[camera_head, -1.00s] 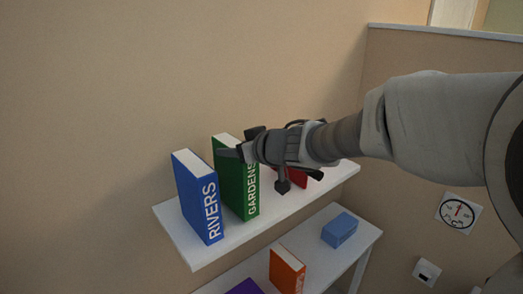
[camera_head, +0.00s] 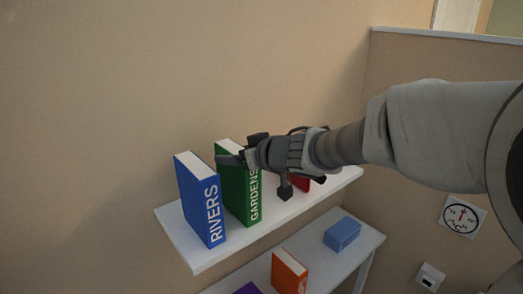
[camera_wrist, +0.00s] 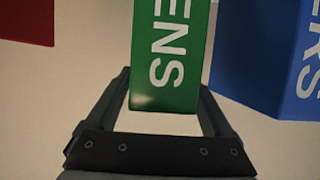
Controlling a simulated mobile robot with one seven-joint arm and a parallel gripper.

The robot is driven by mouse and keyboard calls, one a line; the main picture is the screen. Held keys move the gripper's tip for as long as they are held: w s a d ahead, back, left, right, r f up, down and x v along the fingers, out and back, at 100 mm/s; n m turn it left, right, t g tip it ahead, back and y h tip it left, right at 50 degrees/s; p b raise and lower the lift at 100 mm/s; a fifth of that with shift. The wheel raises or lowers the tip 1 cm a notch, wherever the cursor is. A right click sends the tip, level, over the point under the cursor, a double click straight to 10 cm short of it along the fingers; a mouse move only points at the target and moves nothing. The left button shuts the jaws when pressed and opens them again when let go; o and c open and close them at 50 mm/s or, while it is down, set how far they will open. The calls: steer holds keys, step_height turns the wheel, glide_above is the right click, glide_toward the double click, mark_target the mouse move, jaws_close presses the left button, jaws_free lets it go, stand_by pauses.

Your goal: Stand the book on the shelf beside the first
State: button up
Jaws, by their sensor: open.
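The green GARDENS book (camera_head: 236,196) stands upright on the upper white shelf (camera_head: 192,255), just right of the blue RIVERS book (camera_head: 200,205), which is also upright. A narrow gap shows between them at the front. My gripper (camera_head: 232,157) is at the upper part of the green book. In the wrist view my gripper (camera_wrist: 165,95) is open, with one finger on each side of the green book (camera_wrist: 170,60). I cannot tell whether either finger touches it. The blue book (camera_wrist: 270,60) is beyond the right finger.
A red book (camera_head: 301,183) is partly hidden behind my gripper; it also shows in the wrist view (camera_wrist: 28,20). The lower shelf holds an orange book (camera_head: 289,272), a purple item (camera_head: 248,288) and a blue box (camera_head: 342,233). A wall with a dial (camera_head: 462,216) stands right.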

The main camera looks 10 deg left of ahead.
steer(key=p+v, duration=0.3)
steer(key=v, duration=0.9)
steer(key=d+r+m+t+h, duration=0.2)
steer(key=d+m+h, duration=0.25)
steer(key=d, duration=0.45)
steer(key=d+r+m+t+h, duration=0.1)
steer(key=d+m+t+h, duration=0.3)
steer(key=d, duration=0.6)
steer(key=s+d+f+m+g+h, duration=0.2)
steer(key=s+d+f+g+h, duration=0.3)
steer(key=s, duration=0.6)
steer(key=s+a+f+g+y, duration=0.1)
steer(key=s+f+g+y, duration=0.2)
steer(key=s, duration=0.5)
steer(key=shift+a+f+n+g, duration=0.2)
steer(key=shift+f+n+g, duration=0.15)
steer(key=shift+f+g, duration=0.35)
steer(key=shift+s+f, duration=0.1)
